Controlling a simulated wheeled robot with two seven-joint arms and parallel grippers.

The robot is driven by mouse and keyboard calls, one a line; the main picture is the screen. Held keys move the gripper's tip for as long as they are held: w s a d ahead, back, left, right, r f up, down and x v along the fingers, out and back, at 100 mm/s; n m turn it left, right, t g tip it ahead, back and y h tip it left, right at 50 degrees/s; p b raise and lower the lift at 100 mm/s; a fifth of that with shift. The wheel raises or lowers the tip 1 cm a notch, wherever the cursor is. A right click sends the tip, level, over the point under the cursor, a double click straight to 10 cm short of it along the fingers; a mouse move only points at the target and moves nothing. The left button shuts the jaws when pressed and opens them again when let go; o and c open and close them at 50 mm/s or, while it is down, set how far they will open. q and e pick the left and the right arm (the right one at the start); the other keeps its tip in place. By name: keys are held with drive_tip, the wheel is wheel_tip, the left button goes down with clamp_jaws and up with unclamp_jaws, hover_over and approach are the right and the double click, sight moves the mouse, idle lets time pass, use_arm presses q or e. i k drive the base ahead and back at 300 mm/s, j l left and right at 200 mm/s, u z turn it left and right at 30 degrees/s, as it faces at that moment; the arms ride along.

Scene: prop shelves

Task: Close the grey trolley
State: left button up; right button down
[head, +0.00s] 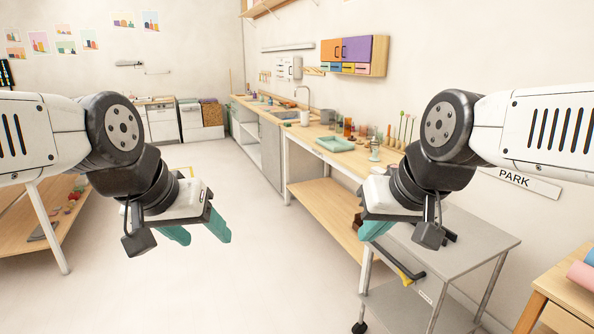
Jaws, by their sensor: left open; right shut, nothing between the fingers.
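The grey trolley (478,242) stands at the lower right, below the PARK sign (527,182) on the wall. It has a flat grey top, thin legs, a lower shelf and black castors. A dark handle bar with a yellow part (405,268) is on its left side. My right gripper (374,230) is shut and empty, in front of the trolley's left end in the picture; its arm hides part of the top. I see no clear contact. My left gripper (202,234) is open and empty over the floor, left of centre.
A long wooden workbench (335,165) with a green tray (334,144) and bottles runs behind the trolley. A wooden table (575,290) is at the lower right corner. Wooden shelves (25,240) stand at the left. The middle floor is clear.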

sight(470, 243)
drive_tip(key=i+l, duration=0.9)
drive_tip(key=l, duration=0.2)
drive_tip(key=j+u, duration=0.05)
